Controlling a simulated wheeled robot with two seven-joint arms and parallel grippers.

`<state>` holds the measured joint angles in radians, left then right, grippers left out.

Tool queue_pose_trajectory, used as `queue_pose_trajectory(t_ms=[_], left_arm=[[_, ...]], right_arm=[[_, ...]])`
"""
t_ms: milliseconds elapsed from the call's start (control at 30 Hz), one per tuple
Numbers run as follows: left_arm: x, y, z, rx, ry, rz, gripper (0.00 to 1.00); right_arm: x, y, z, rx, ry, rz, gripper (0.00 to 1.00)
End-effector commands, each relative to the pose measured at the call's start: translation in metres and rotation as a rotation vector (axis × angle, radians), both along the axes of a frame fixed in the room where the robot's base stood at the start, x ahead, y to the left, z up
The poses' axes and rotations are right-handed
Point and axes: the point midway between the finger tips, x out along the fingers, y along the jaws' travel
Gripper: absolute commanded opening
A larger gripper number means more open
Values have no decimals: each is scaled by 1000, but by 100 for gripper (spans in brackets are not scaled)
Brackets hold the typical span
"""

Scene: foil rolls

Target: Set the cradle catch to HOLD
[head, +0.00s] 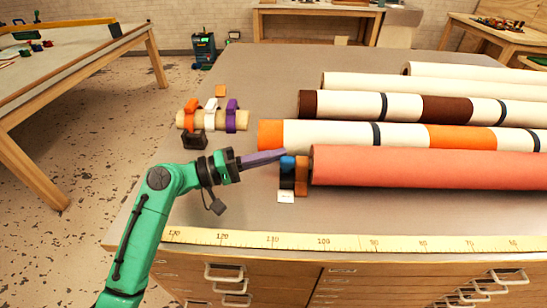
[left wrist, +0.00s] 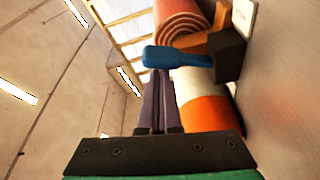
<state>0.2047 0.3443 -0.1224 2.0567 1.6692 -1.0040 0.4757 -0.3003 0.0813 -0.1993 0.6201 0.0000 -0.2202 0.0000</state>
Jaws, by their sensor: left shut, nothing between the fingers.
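The cradle catch is a blue lever (head: 287,162) on a black block (head: 287,180), beside an orange-brown cradle end (head: 302,175) at the left end of the red roll (head: 420,166). In the left wrist view the blue lever (left wrist: 178,57) lies across the picture, just beyond my fingertips, with its black block (left wrist: 229,55) to the right. My left gripper (head: 284,154) is shut and empty, its purple fingers reaching to the lever. I cannot tell whether they touch. A white label (head: 286,197) lies before the block; its writing is unreadable. My right gripper is not in view.
A cream roll with orange bands (head: 400,135) lies just behind the red one, with more rolls farther back. A short tube with orange, white and purple clips (head: 213,121) stands at left. A yellow ruler (head: 345,244) runs along the table's front edge.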

Motion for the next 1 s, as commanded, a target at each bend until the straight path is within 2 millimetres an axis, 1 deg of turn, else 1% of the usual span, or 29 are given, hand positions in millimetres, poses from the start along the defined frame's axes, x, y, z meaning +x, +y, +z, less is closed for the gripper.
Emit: queue_pose_trajectory(t_ms=[767, 867, 967, 1000], left_arm=[[-2, 0, -1, 1, 3, -3, 0], [-3, 4, -3, 1, 3, -3, 0], [-7, 18, -7, 1, 5, 0, 0], [-10, 26, -9, 3, 3, 0, 0]], right_arm=[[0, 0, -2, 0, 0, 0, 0], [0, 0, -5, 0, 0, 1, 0], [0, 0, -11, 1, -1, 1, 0], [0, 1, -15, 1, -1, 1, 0]])
